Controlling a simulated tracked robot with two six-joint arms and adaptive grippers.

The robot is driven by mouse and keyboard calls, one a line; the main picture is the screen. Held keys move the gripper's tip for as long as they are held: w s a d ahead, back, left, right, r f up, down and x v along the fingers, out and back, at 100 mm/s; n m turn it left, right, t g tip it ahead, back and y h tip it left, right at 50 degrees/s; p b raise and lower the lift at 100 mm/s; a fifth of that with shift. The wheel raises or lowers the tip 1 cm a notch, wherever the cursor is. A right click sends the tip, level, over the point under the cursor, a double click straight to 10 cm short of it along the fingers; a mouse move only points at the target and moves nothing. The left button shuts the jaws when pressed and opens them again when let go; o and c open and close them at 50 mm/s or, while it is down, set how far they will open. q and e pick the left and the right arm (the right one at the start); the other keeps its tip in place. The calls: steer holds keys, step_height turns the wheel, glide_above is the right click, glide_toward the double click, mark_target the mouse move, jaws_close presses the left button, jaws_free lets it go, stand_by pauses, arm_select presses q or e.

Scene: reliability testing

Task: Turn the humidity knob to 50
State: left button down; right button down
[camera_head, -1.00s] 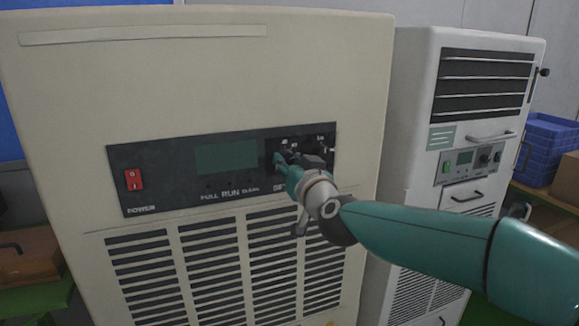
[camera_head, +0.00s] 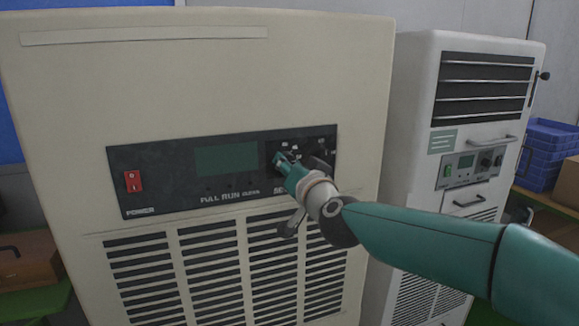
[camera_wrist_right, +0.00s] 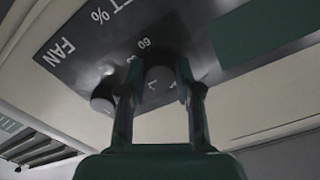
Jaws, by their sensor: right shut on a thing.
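The beige machine's black control panel (camera_head: 165,165) carries a display and a dial area at its right end. My right gripper (camera_head: 284,158) is at that dial area and mostly covers it. In the right wrist view its two fingers (camera_wrist_right: 160,98) stand on either side of a dark round knob (camera_wrist_right: 160,80) and are shut on it. A second dark knob (camera_wrist_right: 103,99) sits just left of the fingers. A "60" and a "%" mark show nearby. The knob's pointer and exact setting cannot be read. My left gripper is not in view.
A red power switch (camera_head: 133,181) is at the panel's left, and a blank green display (camera_head: 227,159) at its middle. Vent slats (camera_head: 200,268) lie below. A white cabinet (camera_head: 415,130) stands to the right, with blue crates (camera_head: 545,150) beyond it.

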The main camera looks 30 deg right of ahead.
steer(key=c, duration=0.8)
jaws_free()
steer(key=v, duration=1.2)
steer(key=shift+f, duration=0.1)
